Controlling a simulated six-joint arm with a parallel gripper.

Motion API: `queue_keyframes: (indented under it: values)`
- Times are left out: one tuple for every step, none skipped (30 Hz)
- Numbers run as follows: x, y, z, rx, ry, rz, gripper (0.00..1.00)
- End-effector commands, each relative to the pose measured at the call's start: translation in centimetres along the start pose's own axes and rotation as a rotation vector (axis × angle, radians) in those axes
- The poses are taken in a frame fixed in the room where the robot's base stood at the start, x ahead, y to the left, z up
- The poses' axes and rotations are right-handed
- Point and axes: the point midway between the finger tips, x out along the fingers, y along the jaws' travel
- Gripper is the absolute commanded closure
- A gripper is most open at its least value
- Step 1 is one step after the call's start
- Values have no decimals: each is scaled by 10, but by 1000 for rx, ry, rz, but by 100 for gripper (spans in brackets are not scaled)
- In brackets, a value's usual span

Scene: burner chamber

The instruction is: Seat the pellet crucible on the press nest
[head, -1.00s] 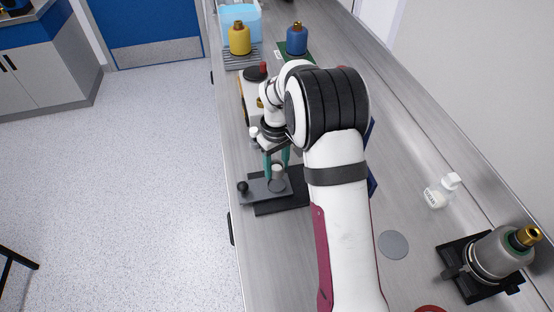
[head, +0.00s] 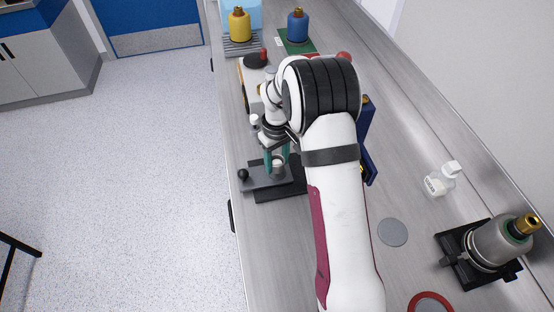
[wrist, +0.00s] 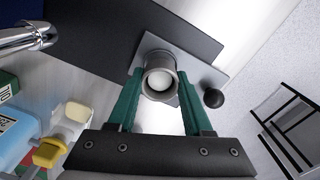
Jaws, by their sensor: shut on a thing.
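The pellet crucible (wrist: 160,62) is a small grey cup with a pale round inside in the wrist view. My gripper (wrist: 160,98) is shut on it, with one green finger on each side. In the head view my gripper (head: 277,158) holds the crucible over the press nest, on the grey press plate (head: 257,181). The plate has a black ball knob (head: 243,174) at its left end and lies on a dark base (head: 285,190). The crucible and fingers hide the nest, so I cannot tell whether the crucible touches it.
A yellow bottle (head: 239,25) and a blue bottle (head: 298,26) stand at the back. Bare bench lies in front of the press.

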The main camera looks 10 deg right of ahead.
Motion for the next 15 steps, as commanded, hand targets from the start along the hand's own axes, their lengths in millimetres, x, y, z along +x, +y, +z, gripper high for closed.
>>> queue_keyframes:
  values:
    - [0,0,0,0,0,0,100]
    - [0,0,0,0,0,0,100]
    - [0,0,0,0,0,0,100]
    - [0,0,0,0,0,0,100]
    - [0,0,0,0,0,0,100]
    - [0,0,0,0,0,0,100]
    - [0,0,0,0,0,0,100]
    - [0,0,0,0,0,0,100]
    - [0,0,0,0,0,0,100]
    - [1,0,0,0,0,0,100]
    - [1,0,0,0,0,0,100]
    - [2,0,0,0,0,0,100]
    - [3,0,0,0,0,0,100]
    - [4,0,0,0,0,0,100]
    - [5,0,0,0,-1,0,100]
